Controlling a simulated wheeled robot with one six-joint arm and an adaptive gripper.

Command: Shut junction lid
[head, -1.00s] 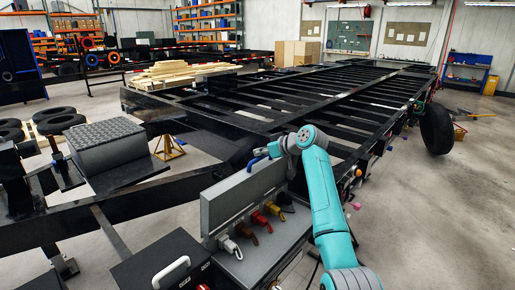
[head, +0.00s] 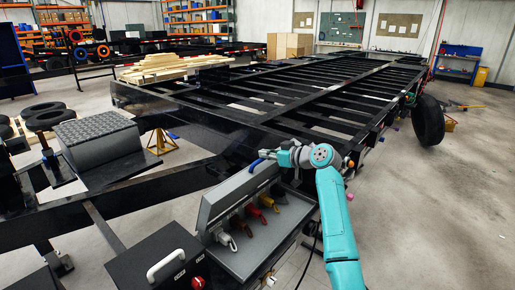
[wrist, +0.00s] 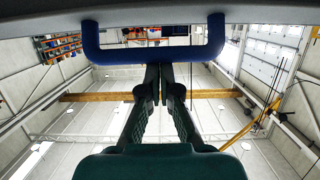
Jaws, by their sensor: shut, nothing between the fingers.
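The grey junction box (head: 284,228) is in the lower middle of the head view, with several coloured plugs inside. Its grey lid (head: 232,192) stands partly open, tilted over the plugs. A blue handle (head: 257,163) sits at the lid's upper far end. My gripper (head: 268,155) is shut and empty beside that handle. In the wrist view, the blue handle (wrist: 150,53) spans the top below the grey lid edge (wrist: 150,12). The closed fingertips of my gripper (wrist: 162,70) are right at its crossbar; I cannot tell whether they touch.
A black case (head: 160,262) with a white handle stands left of the box. The black trailer frame (head: 190,110) lies behind it. A wheel (head: 428,122) is at the right. Open floor (head: 440,210) lies right of my arm.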

